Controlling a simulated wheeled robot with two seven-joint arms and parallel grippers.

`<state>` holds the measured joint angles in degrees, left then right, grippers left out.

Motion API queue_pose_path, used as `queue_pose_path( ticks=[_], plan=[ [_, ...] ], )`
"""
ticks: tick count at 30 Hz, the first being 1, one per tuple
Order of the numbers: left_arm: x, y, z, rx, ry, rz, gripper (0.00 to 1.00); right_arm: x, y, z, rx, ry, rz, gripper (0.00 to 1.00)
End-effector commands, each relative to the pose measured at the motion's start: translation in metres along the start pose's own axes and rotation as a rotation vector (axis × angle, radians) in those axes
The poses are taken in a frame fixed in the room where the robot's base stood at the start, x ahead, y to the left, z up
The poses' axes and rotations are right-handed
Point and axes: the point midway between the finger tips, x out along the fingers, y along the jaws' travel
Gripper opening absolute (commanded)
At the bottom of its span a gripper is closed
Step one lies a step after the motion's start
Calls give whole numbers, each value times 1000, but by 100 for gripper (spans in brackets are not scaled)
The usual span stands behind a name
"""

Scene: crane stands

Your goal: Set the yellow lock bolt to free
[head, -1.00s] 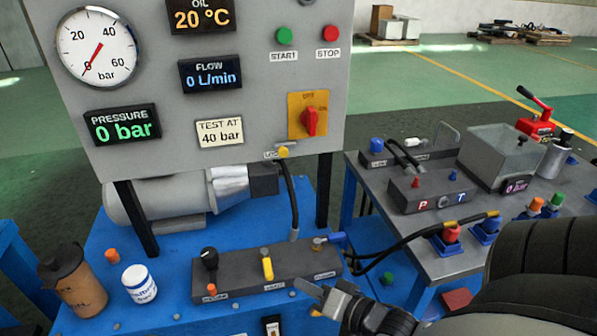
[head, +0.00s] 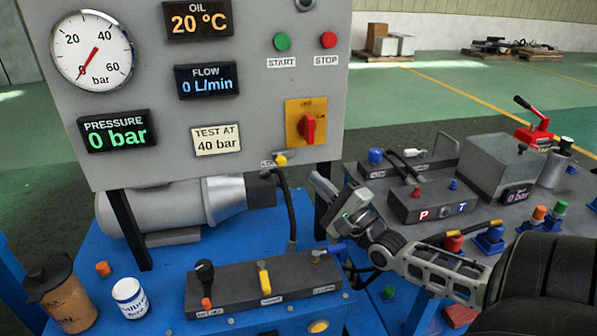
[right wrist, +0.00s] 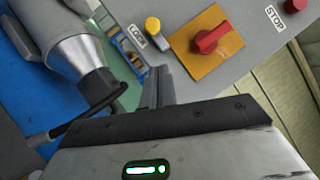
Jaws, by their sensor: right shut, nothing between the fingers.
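The yellow lock bolt (head: 281,160) sits at the lower edge of the grey panel, beside a small label that reads LOCK in the right wrist view. Its round yellow knob (right wrist: 152,25) shows there too, left of the red switch. My right gripper (head: 316,177) is shut and empty, just right of and a little below the bolt, apart from it. In the right wrist view its fingers (right wrist: 156,78) point up toward the panel's lower edge, below the knob. My left gripper is not in view.
The red rotary switch (head: 308,128) on its yellow plate is above right of the bolt. A black hose (head: 288,205) hangs below the panel. The blue bench carries a valve block (head: 235,287) with levers. A grey side table (head: 400,232) with fittings stands right.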

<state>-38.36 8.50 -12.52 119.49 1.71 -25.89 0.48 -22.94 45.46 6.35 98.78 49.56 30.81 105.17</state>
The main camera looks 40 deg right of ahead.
Motion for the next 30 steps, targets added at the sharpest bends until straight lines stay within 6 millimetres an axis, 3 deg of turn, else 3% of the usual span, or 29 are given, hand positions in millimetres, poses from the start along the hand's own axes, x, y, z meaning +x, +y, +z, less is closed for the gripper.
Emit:
queue_pose_path(
  ticks=[3,9,24,30],
  plan=[
    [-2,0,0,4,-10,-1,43,22,-3,7,3,0,-2,0],
    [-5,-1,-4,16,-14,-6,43,38,-1,24,0,0,0,0],
    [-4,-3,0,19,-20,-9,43,42,2,30,-1,0,2,0],
    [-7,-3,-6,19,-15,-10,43,54,11,50,3,1,0,0]
  ],
)
